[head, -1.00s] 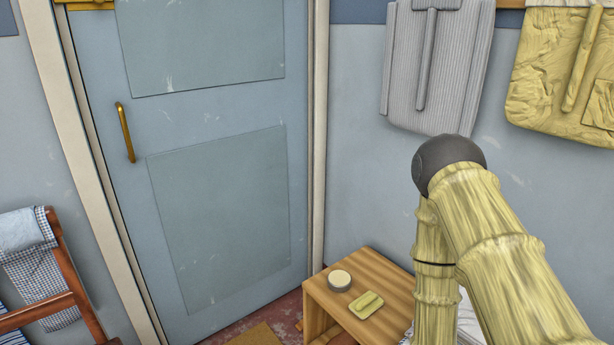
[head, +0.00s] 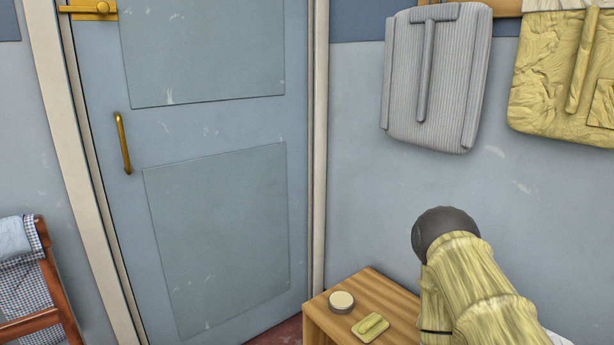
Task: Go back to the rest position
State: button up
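My arm, yellow-green with a dark grey rounded joint, rises at the lower right of the head view. It is bent at that joint, and part of it runs down out of the picture. My gripper is not in view, so what its fingers do is hidden. No rotary ironer shows in this view.
A wooden stand (head: 372,288) beside my arm bears a round tin (head: 342,302) and a yellow-green dish (head: 370,327). A blue door (head: 215,125) with a brass handle (head: 123,143) is shut. Garments hang at upper right. A wooden rack (head: 47,285) with cloth stands at left.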

notch_tip(320, 180, up, 25)
jog(key=p, duration=2.6)
jog(key=shift+r, duration=0.1)
